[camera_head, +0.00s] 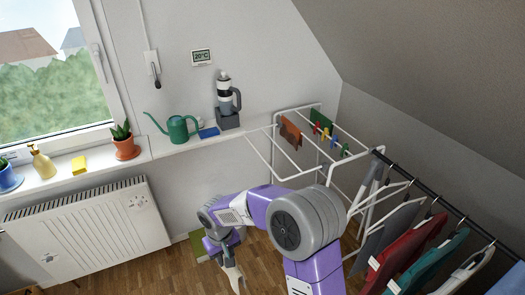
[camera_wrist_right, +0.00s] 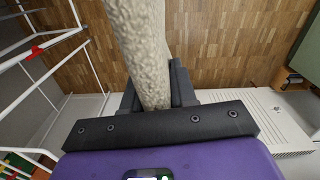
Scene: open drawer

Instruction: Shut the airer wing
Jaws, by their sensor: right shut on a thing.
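The white airer (camera_head: 322,165) stands against the wall at right of centre. Its wing (camera_head: 259,158), a white bar frame, sticks out to the left below the sill. My right arm reaches in from the bottom, and its right gripper (camera_head: 226,250) is low, in front of and below the wing, apart from it. The gripper is shut on a pale, rough-textured thing (camera_wrist_right: 140,45) that hangs down from the jaws; it also shows in the head view (camera_head: 234,277). White airer bars (camera_wrist_right: 45,60) show at left in the right wrist view. My left gripper is out of view.
An orange cloth (camera_head: 290,133) and coloured pegs (camera_head: 317,130) are on the airer. A clothes rail (camera_head: 430,187) with hanging garments stands at right. A radiator (camera_head: 85,235) is at left. The sill holds a green watering can (camera_head: 178,129). Some wooden floor (camera_head: 262,262) is clear.

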